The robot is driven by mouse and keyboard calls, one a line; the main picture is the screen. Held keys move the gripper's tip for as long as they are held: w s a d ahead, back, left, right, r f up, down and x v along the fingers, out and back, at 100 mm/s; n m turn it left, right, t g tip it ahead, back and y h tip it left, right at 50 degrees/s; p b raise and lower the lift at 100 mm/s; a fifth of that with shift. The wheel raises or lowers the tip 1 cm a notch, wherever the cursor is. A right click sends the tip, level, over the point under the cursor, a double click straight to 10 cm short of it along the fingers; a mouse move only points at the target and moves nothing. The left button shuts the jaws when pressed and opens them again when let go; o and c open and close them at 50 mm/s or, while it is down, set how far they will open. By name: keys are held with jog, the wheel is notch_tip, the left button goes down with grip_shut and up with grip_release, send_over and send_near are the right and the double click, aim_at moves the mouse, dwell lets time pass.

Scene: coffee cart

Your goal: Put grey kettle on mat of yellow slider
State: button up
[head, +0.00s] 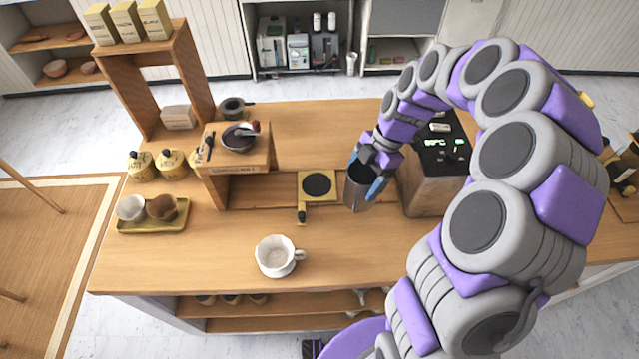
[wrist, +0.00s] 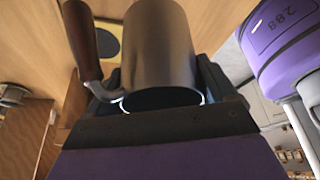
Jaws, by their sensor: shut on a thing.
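The grey kettle (head: 357,188) is held in my gripper (head: 369,180), to the right of the yellow slider (head: 327,184). In the wrist view the kettle (wrist: 160,50) fills the middle between the fingers, with its dark brown handle (wrist: 82,40) at the left. My gripper (wrist: 160,95) is shut on the kettle. The slider has a round dark mat (head: 317,184) on its yellow plate and a dark knob at its front. The mat is bare. It also shows behind the kettle in the wrist view (wrist: 107,44). I cannot tell the exact gap between kettle and counter.
A wooden stand (head: 262,155) with a dark bowl rises left of the slider. A wood-sided machine (head: 424,185) stands close right of the kettle. A white cup (head: 277,257) sits in front, and a tray (head: 180,222) with two cups lies at the left. The counter front is mostly clear.

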jog(key=n, duration=0.1)
jog(key=s+n, duration=0.1)
jog(key=f+n+g+h, duration=0.1)
jog(key=shift+s+a, duration=0.3)
jog(key=shift+s, duration=0.05)
jog(key=shift+a+n, duration=0.1)
jog(key=shift+n, duration=0.3)
jog(key=w+a+f+b, duration=0.1)
jog(key=w+a, duration=0.2)
jog(key=w+a+f+b, duration=0.1)
jog(key=w+a+f, duration=0.1)
jog(key=w+a, duration=0.1)
jog(key=w+a+f+b, duration=0.1)
jog(key=w+a, duration=0.3)
jog(key=w, duration=0.1)
jog(key=shift+f+b, duration=0.35)
jog(key=shift+f, duration=0.05)
jog(key=shift+a+f, duration=0.1)
jog(key=shift+f, duration=0.05)
jog(key=shift+a, duration=0.25)
jog(key=o, duration=1.1)
jog(key=shift+o, duration=1.4)
jog(key=shift+d, duration=0.35)
